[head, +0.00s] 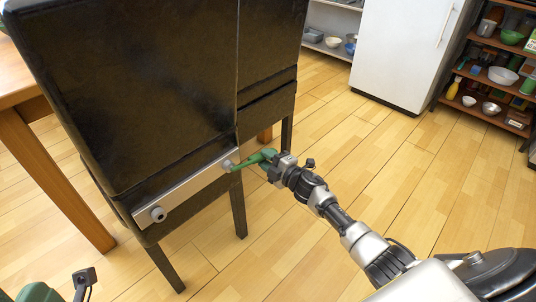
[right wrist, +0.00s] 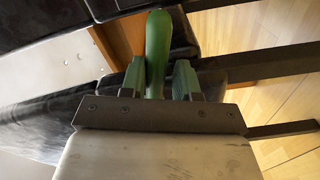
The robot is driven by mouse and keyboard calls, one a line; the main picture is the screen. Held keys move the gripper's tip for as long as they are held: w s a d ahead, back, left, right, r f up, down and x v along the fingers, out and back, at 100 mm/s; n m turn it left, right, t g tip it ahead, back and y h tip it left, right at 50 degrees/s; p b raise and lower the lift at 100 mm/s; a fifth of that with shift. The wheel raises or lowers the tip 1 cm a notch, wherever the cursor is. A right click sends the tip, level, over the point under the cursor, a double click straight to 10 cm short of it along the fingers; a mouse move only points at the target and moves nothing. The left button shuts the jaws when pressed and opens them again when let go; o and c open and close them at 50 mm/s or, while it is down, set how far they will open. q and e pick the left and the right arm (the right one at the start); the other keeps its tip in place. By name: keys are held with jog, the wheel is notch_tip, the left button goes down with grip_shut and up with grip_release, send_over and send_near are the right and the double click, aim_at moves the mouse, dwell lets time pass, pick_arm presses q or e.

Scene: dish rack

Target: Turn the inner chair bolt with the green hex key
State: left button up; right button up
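The dark chair (head: 150,80) stands at the left with a pale metal plate (head: 190,187) along its lower side. The plate carries two bolts: one (head: 158,214) at its near left end and one (head: 228,166) at its right, inner end. The green hex key (head: 243,164) reaches from the inner bolt to my right gripper (head: 268,158). In the right wrist view, the green hex key (right wrist: 158,45) stands between the two fingers of my right gripper (right wrist: 159,80), which is shut on it. The tip's seating is too small to tell. Part of my left gripper (head: 60,288) shows at the bottom left; its fingers are unclear.
A wooden table (head: 45,165) stands at the left, close to the chair. A white fridge (head: 405,50) and a dark shelf (head: 485,110) with bowls and bottles stand at the back right. The wooden floor (head: 320,125) right of the chair is clear.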

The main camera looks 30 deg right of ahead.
jog(key=shift+w+d+r+n+p, duration=0.15)
jog(key=shift+r+n+p, duration=0.3)
jog(key=shift+r+n, duration=0.6)
jog(key=shift+d+r+n+p, duration=0.15)
jog(key=shift+r+n+p, duration=0.25)
jog(key=shift+r+n, duration=0.65)
grip_shut()
jog(key=shift+d+m, duration=0.1)
jog(key=shift+m, duration=0.2)
jog(key=shift+s+d, duration=0.1)
jog(key=shift+s, duration=0.35)
jog(key=shift+s+p, duration=0.15)
jog(key=shift+p, duration=0.15)
